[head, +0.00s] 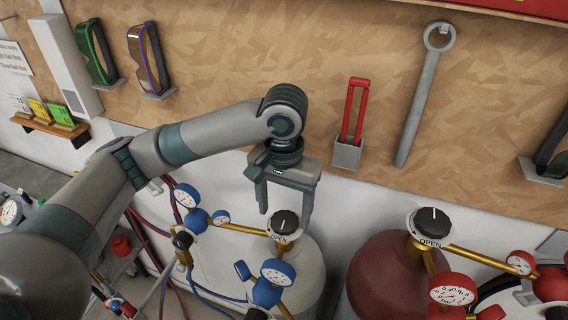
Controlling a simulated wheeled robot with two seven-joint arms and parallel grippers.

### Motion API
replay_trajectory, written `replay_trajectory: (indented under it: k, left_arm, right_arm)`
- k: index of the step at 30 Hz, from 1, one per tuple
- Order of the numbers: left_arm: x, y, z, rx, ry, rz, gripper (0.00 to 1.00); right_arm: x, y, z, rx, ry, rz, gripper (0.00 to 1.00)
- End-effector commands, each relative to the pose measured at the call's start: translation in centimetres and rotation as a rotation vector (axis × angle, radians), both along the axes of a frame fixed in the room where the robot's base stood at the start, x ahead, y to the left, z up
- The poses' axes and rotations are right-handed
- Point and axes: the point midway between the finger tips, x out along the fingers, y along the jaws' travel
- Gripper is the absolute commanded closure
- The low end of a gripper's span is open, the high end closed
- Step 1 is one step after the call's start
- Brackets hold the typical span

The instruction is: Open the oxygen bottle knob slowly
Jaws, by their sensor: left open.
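A black knob (285,223) marked OPEN sits on top of the white gas bottle (307,262), with blue gauges beside it. A second black knob (433,222), also marked OPEN, sits on the dark red bottle (385,272) to the right. Which bottle holds oxygen is not labelled in view. My left gripper (285,212) points down with its fingers apart, above and around the white bottle's knob in the picture. I cannot tell whether the fingers touch it. My right gripper is not in view.
Blue gauges (277,272) and brass pipes crowd the white bottle's front and left. A red gauge (452,290) stands by the red bottle. A wrench (424,95) and red-handled tool (354,110) hang on the board behind.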

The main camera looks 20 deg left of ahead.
Motion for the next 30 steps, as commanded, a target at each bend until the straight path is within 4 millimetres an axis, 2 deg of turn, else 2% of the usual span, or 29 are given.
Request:
replay_trajectory:
  k: [21,30]
  left_arm:
    - [0.1,0.0,10.5,0.000,-0.006,0.001,0.33]
    - [0.1,0.0,14.3,0.000,-0.004,0.000,0.33]
  right_arm:
    - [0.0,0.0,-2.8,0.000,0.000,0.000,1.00]
    - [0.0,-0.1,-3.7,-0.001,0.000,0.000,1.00]
